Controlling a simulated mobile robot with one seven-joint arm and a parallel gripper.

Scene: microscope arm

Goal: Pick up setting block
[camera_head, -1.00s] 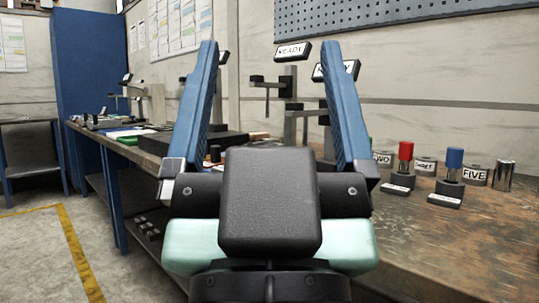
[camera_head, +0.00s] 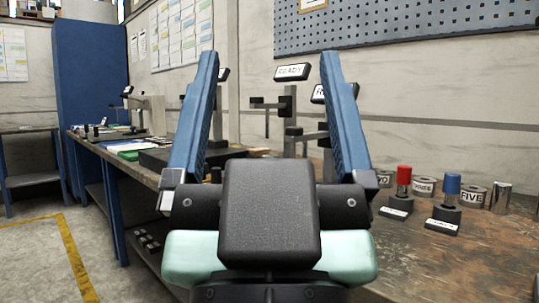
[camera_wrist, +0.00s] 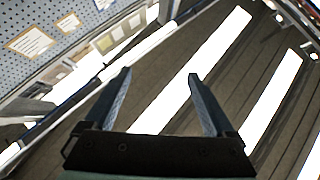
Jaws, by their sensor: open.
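My gripper (camera_head: 268,62) fills the middle of the head view, fingers spread wide and pointing up, with nothing between them. It is also open and empty in the wrist view (camera_wrist: 158,74), which faces the ceiling lights. I cannot tell for sure which thing is the setting block. My gripper and arm hide the bench middle.
A stand with a READY sign (camera_head: 288,73) rises behind the gripper; another sign is partly hidden by the right finger. A shiny metal cylinder (camera_head: 499,197) stands beside FIVE. Papers and tools lie on the bench at left. A pegboard (camera_head: 400,30) hangs on the wall.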

